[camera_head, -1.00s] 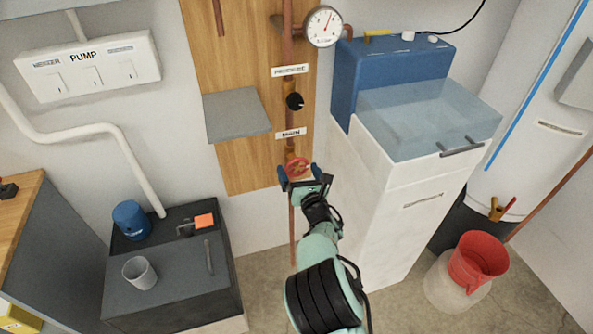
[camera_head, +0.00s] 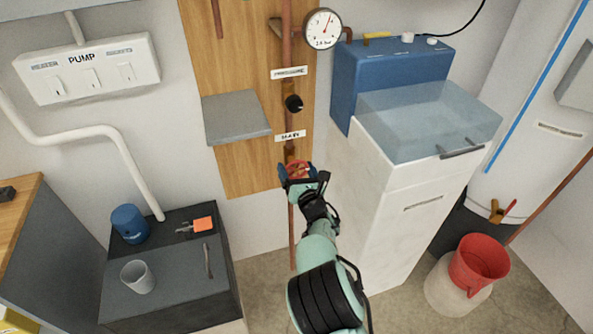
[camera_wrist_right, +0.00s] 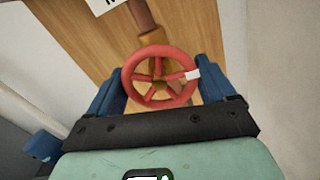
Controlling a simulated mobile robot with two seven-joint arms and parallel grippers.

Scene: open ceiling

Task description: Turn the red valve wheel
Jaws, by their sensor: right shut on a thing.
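The red valve wheel (camera_head: 298,170) sits low on the copper pipe in front of the wooden wall panel. In the right wrist view the red wheel (camera_wrist_right: 160,77) shows its spokes and a white mark on its right rim, with a brass valve body behind it. My right gripper (camera_head: 297,172) is at the wheel, its two blue fingers on either side of the rim, shut on it. In the wrist view the right gripper (camera_wrist_right: 160,92) has one finger left and one right of the wheel. My left gripper is not in view.
A pressure gauge (camera_head: 322,28) and a black knob (camera_head: 294,103) are on the pipe above. A grey shelf (camera_head: 236,116) juts out at the left. A white cabinet (camera_head: 400,205) stands close on the right. A dark cabinet (camera_head: 180,285) with a mug is lower left.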

